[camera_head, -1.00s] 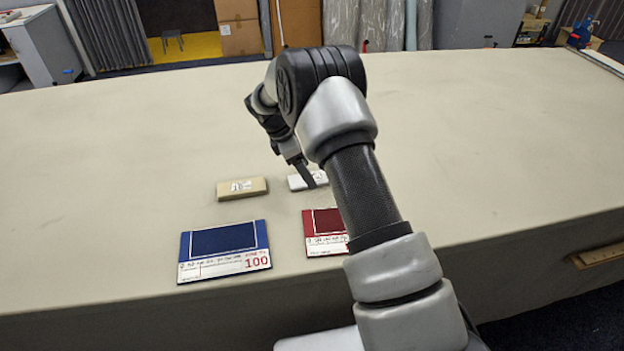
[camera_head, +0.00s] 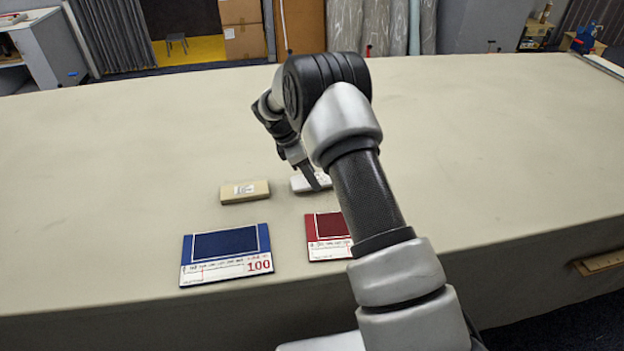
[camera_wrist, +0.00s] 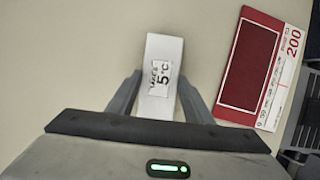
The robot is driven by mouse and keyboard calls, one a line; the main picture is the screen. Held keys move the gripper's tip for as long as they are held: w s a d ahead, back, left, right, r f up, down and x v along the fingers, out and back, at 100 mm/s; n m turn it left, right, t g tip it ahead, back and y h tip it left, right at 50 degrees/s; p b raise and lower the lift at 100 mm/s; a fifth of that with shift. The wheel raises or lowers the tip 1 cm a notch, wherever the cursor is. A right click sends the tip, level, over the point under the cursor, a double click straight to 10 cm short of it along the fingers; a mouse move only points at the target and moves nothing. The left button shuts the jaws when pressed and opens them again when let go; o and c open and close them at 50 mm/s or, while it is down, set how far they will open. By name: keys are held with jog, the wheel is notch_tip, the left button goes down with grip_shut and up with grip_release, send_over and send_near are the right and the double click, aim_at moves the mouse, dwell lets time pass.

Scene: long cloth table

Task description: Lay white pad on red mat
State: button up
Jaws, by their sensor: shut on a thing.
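The white pad (camera_wrist: 161,80) is a small flat block with a label reading "5°C". My gripper (camera_wrist: 160,96) is shut on it, one finger along each long side in the wrist view. In the head view the white pad (camera_head: 306,184) shows partly behind my gripper (camera_head: 314,182), on or very close to the table; I cannot tell which. The red mat (camera_wrist: 249,65), with a white strip marked "200", lies flat to the right of the pad in the wrist view. In the head view my arm covers the right part of the red mat (camera_head: 326,227). Its visible part is bare.
A tan block (camera_head: 244,192) lies left of the white pad. A blue mat (camera_head: 226,243) marked "100" lies left of the red mat, near the table's front edge. The cloth table (camera_head: 120,150) is clear to the left, right and back.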

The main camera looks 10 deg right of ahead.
notch_tip(320, 180, up, 8)
jog(key=s+r, duration=0.1)
jog(key=s+d+f, duration=0.1)
jog(key=s+d, duration=0.1)
jog(key=s, duration=0.5)
jog(key=s+d+f+m, duration=0.1)
jog(key=s+d, duration=0.2)
jog(key=s, duration=0.5)
jog(key=shift+d+f+m+g, duration=0.15)
jog(key=shift+d+m+g, duration=0.15)
jog(key=shift+d+g, duration=0.1)
jog(key=shift+a, duration=0.1)
jog(key=shift+f+b, duration=1.85)
jog(key=shift+f, duration=1.4)
jog(key=shift+f, duration=0.25)
jog(key=o, duration=1.1)
